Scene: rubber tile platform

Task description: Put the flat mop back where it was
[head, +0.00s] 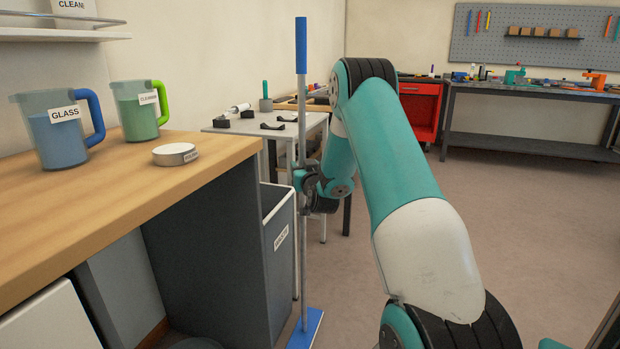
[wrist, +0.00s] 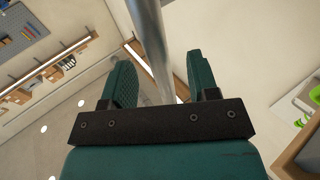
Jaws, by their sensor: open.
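The flat mop (head: 302,135) stands upright in the head view, with a blue grip on top, a thin grey pole and a flat blue head (head: 306,328) low near the floor. My gripper (head: 306,180) is at the middle of the pole. In the wrist view my gripper (wrist: 160,72) has its two green fingers apart, and the pole (wrist: 155,40) runs between them with a gap on each side. The contact between the mop head and the floor is not clear.
A grey bin (head: 281,240) stands left of the pole, beside the wooden counter (head: 110,195) with two jugs and a round tin. A light side table (head: 255,130) with small items is behind. A red cabinet (head: 420,110) and workbench (head: 535,90) stand farther back. Floor at right is clear.

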